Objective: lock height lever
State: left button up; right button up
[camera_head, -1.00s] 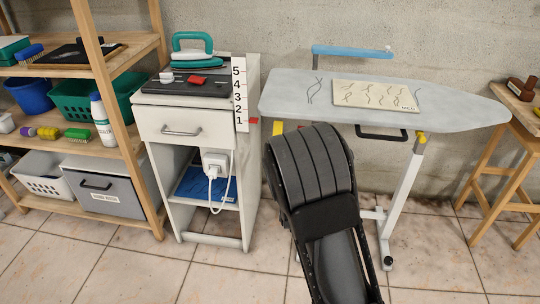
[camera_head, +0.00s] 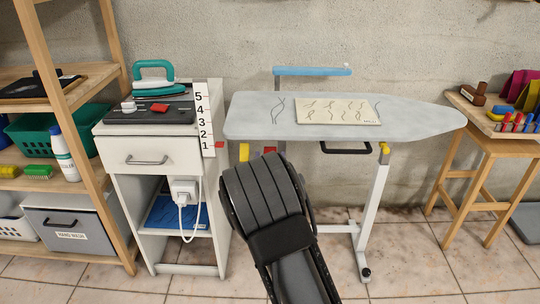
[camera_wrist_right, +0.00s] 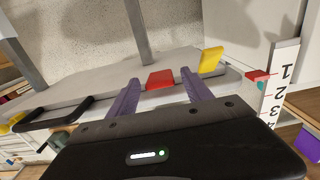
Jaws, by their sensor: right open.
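The ironing board (camera_head: 420,118) stands on a white leg frame (camera_head: 374,205). In the right wrist view a red lever tab (camera_wrist_right: 160,80) shows at the board's edge, with a yellow tab (camera_wrist_right: 211,60) to its right. The yellow tab also shows under the board's left end in the head view (camera_head: 244,152). My right gripper (camera_wrist_right: 160,77) is open, its purple fingers either side of the red tab; I cannot tell whether they touch it. In the head view my right arm hides this gripper. My left gripper is not in view.
A white cabinet (camera_head: 150,175) with a number scale (camera_head: 205,118) and red pointer (camera_head: 219,145) stands close left of the board. A black handle (camera_head: 346,149) and a yellow knob (camera_head: 384,148) sit under the board.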

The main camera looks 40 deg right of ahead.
aim_at(270, 147)
jog(key=shift+x, duration=1.6)
jog(key=shift+c, duration=0.4)
grip_shut()
jog(key=shift+r+g+p, duration=0.3)
jog(key=shift+r+p, duration=0.15)
jog(key=shift+p, duration=0.65)
jog(key=shift+s+f+y, duration=0.1)
jog(key=shift+y, duration=0.2)
jog(key=shift+f+g, duration=0.2)
jog(key=shift+g, duration=0.1)
